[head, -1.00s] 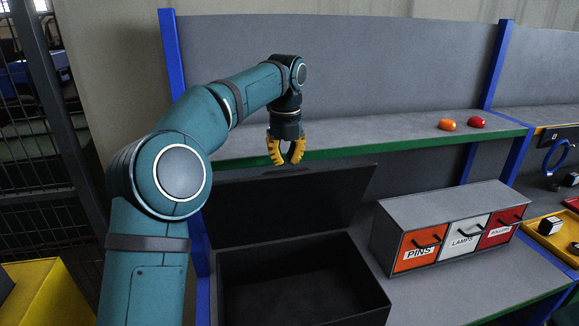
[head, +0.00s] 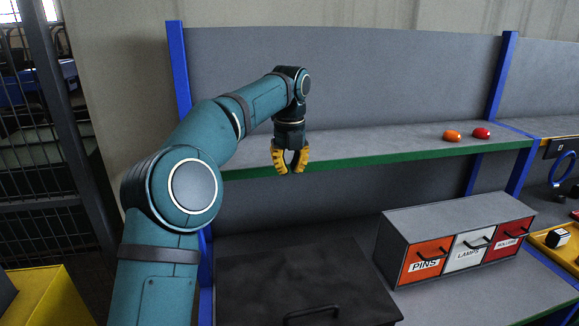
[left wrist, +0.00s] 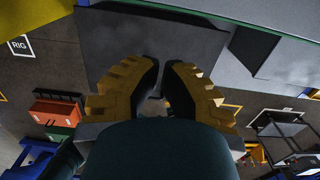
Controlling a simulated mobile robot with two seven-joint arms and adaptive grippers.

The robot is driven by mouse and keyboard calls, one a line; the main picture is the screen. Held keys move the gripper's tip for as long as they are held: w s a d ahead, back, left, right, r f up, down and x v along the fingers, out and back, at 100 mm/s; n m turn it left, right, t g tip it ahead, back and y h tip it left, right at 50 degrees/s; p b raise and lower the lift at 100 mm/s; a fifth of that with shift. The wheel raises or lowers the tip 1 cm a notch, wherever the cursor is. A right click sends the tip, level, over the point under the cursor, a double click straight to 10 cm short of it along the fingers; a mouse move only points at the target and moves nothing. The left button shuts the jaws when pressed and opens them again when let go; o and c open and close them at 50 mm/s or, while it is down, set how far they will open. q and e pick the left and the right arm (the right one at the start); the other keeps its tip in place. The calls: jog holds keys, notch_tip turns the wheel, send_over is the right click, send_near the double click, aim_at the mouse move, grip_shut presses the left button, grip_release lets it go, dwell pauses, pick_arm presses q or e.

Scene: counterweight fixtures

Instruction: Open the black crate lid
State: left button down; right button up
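The black crate lid (head: 290,272) lies flat and shut over the black crate at the bottom middle of the head view. Its dark bar handle (head: 312,313) is at the near edge. The crate's inside is hidden under the lid. My left gripper (head: 291,170) has yellow fingers pointing down, in front of the shelf edge and above the far part of the lid. It is empty, with a gap between its fingers, and touches nothing. In the left wrist view the fingers (left wrist: 163,75) also stand apart with nothing between them. My right gripper is not in view.
A drawer unit (head: 456,222) with orange, white and red fronts stands right of the crate. The green-edged shelf (head: 400,150) above holds an orange piece (head: 452,135) and a red piece (head: 481,133). A yellow bin (head: 50,300) is at lower left. Bench space before the drawers is clear.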

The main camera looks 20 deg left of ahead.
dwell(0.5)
pick_arm(q)
notch_tip(320, 180, up, 8)
jog(key=shift+s+f, duration=0.15)
jog(key=shift+f, duration=0.1)
dwell(0.5)
